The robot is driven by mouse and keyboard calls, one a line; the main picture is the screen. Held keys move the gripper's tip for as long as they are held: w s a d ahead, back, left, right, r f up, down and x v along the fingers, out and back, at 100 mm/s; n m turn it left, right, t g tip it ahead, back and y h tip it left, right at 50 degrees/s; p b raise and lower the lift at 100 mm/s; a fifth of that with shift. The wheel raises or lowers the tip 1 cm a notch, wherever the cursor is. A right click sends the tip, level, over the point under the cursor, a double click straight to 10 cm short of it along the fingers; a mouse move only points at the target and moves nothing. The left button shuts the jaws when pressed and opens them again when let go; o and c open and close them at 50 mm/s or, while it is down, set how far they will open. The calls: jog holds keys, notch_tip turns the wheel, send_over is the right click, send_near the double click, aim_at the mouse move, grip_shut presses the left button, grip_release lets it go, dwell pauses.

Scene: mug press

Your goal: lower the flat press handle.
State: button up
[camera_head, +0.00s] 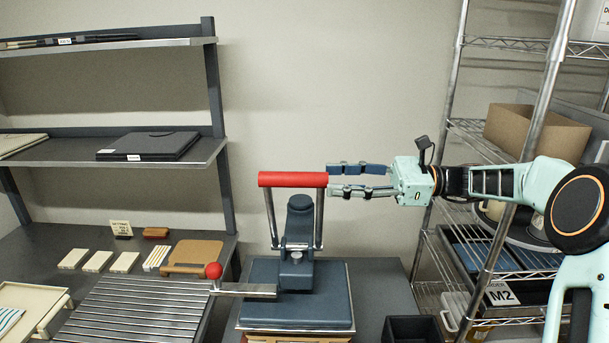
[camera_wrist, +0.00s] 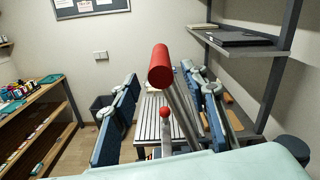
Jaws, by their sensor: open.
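The flat press (camera_head: 297,272) stands on the bench, with a dark blue top plate and a dark upright body. Its handle (camera_head: 292,180) is a red horizontal bar on two metal arms, and it stands raised. In the wrist view the red handle (camera_wrist: 159,65) is seen end-on, between the finger lines. My gripper (camera_head: 333,179) comes in from the right at about bar height. Its fingers are open and apart, with the tips close to the bar's right end. Whether they touch the bar cannot be told.
A metal lever with a red ball (camera_head: 213,271) sticks out left of the press. A slatted rack (camera_head: 135,308) lies left of it. A wire shelf (camera_head: 500,130) stands on the right behind my arm. A dark open bin (camera_head: 412,329) sits right of the press.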

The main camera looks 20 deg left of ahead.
aim_at(304, 179)
jog(key=p+x, duration=0.1)
jog(key=x, duration=0.6)
jog(key=shift+a, duration=0.2)
jog(key=shift+c, duration=0.7)
grip_shut()
